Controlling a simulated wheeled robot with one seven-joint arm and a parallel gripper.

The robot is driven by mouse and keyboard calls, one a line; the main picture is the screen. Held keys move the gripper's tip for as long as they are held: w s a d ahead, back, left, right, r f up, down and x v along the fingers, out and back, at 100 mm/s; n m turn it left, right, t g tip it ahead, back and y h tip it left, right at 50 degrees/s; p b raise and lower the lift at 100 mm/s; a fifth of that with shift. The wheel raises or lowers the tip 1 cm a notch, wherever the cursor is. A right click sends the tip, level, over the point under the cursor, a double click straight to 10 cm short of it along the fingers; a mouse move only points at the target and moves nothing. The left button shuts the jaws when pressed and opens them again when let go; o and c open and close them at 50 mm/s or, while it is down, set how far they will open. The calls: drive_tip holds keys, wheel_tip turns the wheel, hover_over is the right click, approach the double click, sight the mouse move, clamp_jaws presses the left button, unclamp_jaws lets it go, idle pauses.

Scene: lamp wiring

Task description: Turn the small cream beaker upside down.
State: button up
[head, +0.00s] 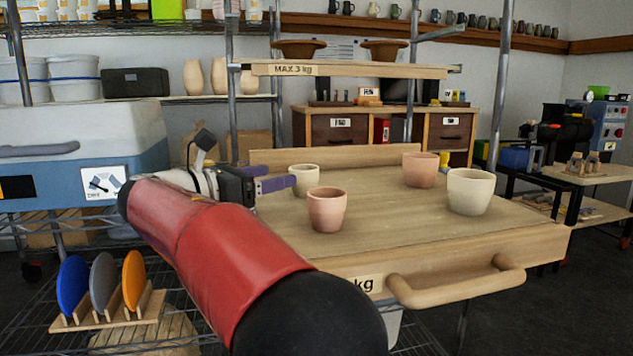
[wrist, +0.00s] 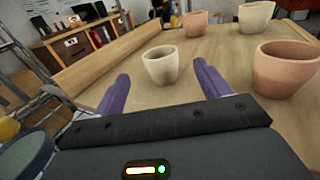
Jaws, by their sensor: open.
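The small cream beaker (head: 304,180) stands upright, mouth up, on the wooden table near its back left part. In the wrist view the small cream beaker (wrist: 160,65) sits just beyond the fingertips, centred between them, with its opening showing. My gripper (head: 275,185) is open and empty, its purple fingers pointing at the beaker from the left in the head view. In the wrist view the two purple fingers of my gripper (wrist: 162,80) are spread wide on either side. No clear contact with the beaker shows.
A pink beaker (head: 327,210) stands near the small cream one, towards the front. Another pink beaker (head: 421,170) and a larger cream beaker (head: 471,191) stand further right. A raised wooden board (head: 345,155) edges the table's back. The table (head: 390,225) is clear between the beakers.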

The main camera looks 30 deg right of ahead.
sight(293, 170)
drive_tip(key=d, duration=0.4)
drive_tip(key=w+d, duration=0.1)
drive_tip(key=d, duration=0.2)
drive_tip(key=shift+w+r, duration=0.1)
drive_tip(key=shift+a, duration=0.1)
drive_tip(key=shift+c, duration=0.4)
drive_tip(key=c, duration=1)
